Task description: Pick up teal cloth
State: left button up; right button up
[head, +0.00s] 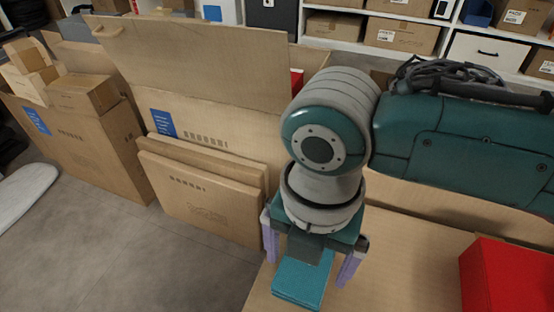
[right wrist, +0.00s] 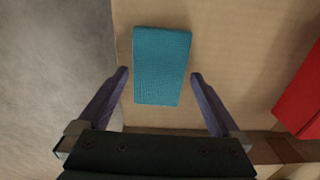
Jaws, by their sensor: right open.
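The teal cloth (head: 302,280) is a folded rectangle lying flat on a cardboard surface (head: 400,280), near its left edge. In the right wrist view the cloth (right wrist: 161,66) lies ahead of and partly between my fingertips. My right gripper (head: 308,270) is open above the cloth, with its two purple fingers on either side. In the right wrist view my right gripper (right wrist: 159,76) has clear gaps between each finger and the cloth. My left gripper is in neither view.
A red box (head: 505,278) stands on the cardboard at the right. Flat cartons (head: 200,200) lean to the left, beside an open carton with smaller boxes (head: 85,95). Shelves with boxes (head: 400,35) line the back. Grey floor is free at lower left.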

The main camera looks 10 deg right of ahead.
jog(key=shift+c, duration=0.2)
jog(key=shift+r, duration=0.1)
jog(key=c, duration=1.1)
